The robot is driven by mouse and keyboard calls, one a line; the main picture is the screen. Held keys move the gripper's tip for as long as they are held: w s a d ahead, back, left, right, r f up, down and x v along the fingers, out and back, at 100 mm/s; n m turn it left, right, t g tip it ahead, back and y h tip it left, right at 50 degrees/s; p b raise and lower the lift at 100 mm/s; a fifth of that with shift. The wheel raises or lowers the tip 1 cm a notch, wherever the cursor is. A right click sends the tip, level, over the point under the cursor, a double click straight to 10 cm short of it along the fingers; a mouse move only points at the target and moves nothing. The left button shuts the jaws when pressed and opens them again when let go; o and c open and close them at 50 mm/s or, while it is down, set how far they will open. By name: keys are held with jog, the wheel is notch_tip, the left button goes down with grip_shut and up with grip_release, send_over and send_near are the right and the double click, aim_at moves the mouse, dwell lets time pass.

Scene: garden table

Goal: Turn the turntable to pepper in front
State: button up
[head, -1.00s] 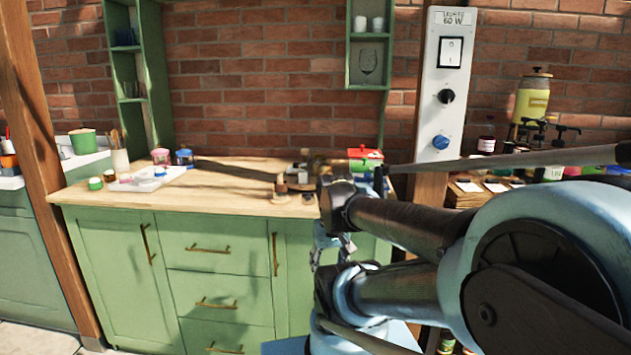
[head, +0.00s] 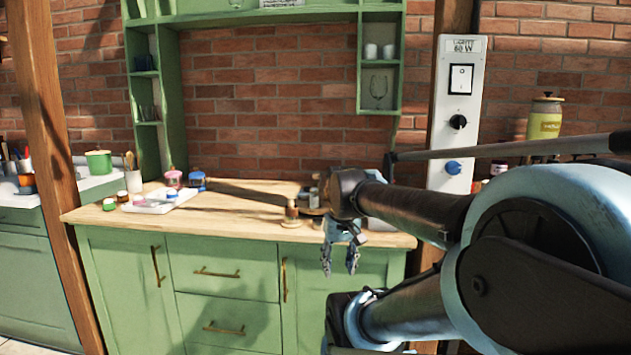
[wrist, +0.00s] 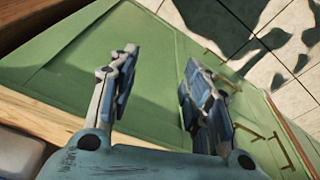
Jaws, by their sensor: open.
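The turntable (head: 313,211) is near the front right of the wooden counter in the head view, partly hidden by my arm. Small bottles stand on it, among them a dark one with a pale label (head: 314,193). A brown bottle-shaped item (head: 292,210) stands at its left front. I cannot tell which item is the pepper. My gripper (head: 340,262) hangs fingers down before the counter's front edge, below the top and apart from the turntable. In the wrist view my gripper (wrist: 160,62) is open and empty, over the green cabinet front.
The counter top (head: 240,217) is clear left of the turntable. A white tray (head: 150,207) with small jars is at the left. A pink-lidded jar (head: 174,180) and a blue jar (head: 196,182) stand behind it. A wooden post and switch panel (head: 457,120) rise at the right.

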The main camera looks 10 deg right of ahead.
jog(key=w+r+n+g, duration=0.1)
jog(key=w+r, duration=1.7)
jog(key=r, duration=0.4)
notch_tip(320, 180, up, 13)
jog(key=n+g, duration=0.1)
jog(key=n, duration=0.1)
send_over(316, 173)
notch_tip(316, 173, down, 17)
jog(key=shift+w+d+f, duration=0.1)
jog(key=shift+w, duration=0.05)
jog(key=shift+c, duration=0.3)
grip_shut()
